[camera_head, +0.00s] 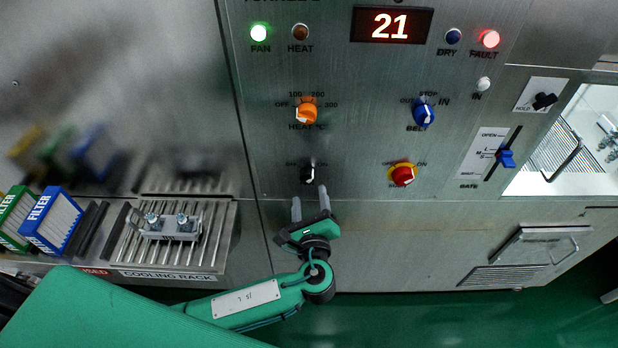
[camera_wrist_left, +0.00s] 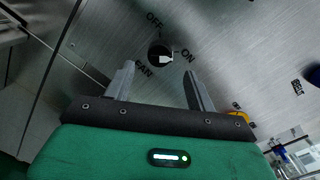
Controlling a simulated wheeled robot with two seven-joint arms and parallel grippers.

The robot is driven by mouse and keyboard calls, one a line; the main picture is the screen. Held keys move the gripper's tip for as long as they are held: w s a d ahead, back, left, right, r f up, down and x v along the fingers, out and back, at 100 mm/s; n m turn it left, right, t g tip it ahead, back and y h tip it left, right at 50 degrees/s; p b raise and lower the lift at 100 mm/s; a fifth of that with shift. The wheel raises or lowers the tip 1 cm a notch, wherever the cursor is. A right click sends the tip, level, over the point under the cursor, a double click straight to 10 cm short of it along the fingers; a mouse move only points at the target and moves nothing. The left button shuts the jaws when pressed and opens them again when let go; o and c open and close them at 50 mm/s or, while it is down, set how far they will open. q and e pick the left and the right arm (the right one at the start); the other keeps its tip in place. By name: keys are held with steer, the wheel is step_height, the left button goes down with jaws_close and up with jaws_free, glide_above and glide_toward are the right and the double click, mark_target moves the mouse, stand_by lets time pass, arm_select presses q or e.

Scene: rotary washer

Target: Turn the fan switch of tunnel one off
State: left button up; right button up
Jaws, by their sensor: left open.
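The fan switch is a small black rotary knob (camera_head: 307,174) with a white pointer, low on the steel panel. In the left wrist view the knob (camera_wrist_left: 160,55) sits between the labels OFF and ON, above FAN, and its white pointer is turned toward ON. The green fan lamp (camera_head: 259,33) at the panel's top is lit. My left gripper (camera_head: 310,198) is open and empty just below the knob, with its fingers pointing up at it. In the left wrist view the fingertips (camera_wrist_left: 158,73) stand either side of and just short of the knob. My right gripper is not seen.
An orange heat knob (camera_head: 307,111) is above the fan switch. A cooling rack (camera_head: 215,235) with a metal part stands left. The fault lamp (camera_head: 489,39) glows red.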

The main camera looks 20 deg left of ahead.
mark_target(308, 182)
arm_select(q)
steer(key=p+x, duration=0.1)
steer(key=x, duration=0.3)
steer(key=shift+w+a+r, duration=0.1)
steer(key=shift+w+a, duration=0.2)
steer(key=shift+w, duration=0.35)
steer(key=c, duration=1)
